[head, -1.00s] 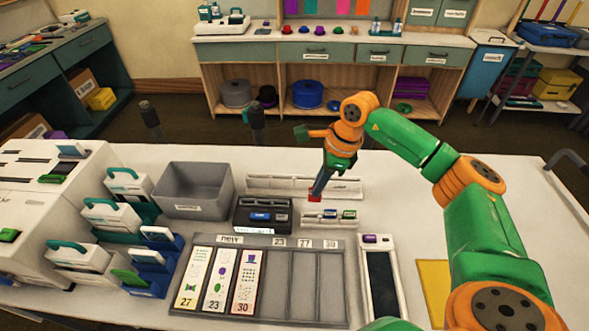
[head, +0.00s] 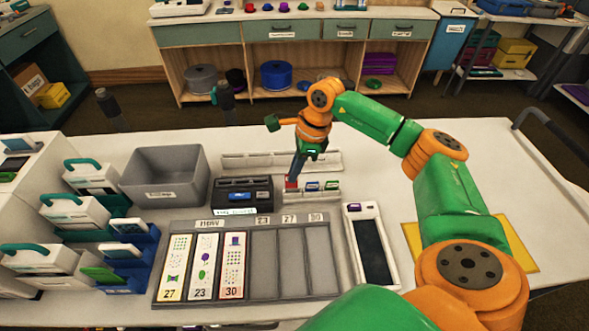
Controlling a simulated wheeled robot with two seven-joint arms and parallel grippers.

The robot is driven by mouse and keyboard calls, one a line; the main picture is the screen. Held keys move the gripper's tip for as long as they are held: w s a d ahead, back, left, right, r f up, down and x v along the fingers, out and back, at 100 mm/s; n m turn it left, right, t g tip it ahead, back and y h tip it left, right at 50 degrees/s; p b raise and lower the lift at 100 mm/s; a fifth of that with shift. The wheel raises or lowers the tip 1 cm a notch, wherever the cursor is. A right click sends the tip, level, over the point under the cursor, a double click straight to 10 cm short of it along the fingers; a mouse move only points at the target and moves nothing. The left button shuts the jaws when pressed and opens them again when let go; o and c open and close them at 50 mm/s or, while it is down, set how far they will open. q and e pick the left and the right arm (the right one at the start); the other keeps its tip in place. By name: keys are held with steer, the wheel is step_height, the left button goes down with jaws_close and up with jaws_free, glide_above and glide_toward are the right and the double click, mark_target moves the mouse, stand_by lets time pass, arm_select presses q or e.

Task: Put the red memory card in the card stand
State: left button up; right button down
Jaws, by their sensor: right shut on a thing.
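The red memory card (head: 291,185) is small and held upright at the tip of my right gripper (head: 293,178), which is shut on it. The card stand (head: 325,196) is a low white rack on the table, with a blue and a green card standing in its middle and right part. The red card is at the left end of the stand, beside the blue card. I cannot tell whether its lower edge is in a slot, as the gripper and the small size hide this. My left gripper is not in view.
A black card device (head: 232,208) stands just left of the stand, and a long white rack (head: 240,163) lies behind it. A grey bin (head: 165,195) is further left. A calendar tray (head: 326,275) and a white-framed dark panel (head: 373,250) are in front.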

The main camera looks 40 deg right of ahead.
mark_target(295, 188)
steer(key=shift+s+d, duration=0.1)
steer(key=shift+d, duration=0.1)
steer(key=shift+f, duration=0.2)
stand_by(0.4)
steer(key=shift+b+x, duration=1.3)
steer(key=shift+b, duration=0.05)
steer(key=shift+s+d+f, duration=0.1)
steer(key=shift+d, duration=0.1)
steer(key=c, duration=0.9)
jaws_free()
steer(key=shift+c, duration=0.2)
steer(key=w+b+v, duration=0.1)
steer(key=v, duration=0.6)
steer(key=shift+s, duration=0.5)
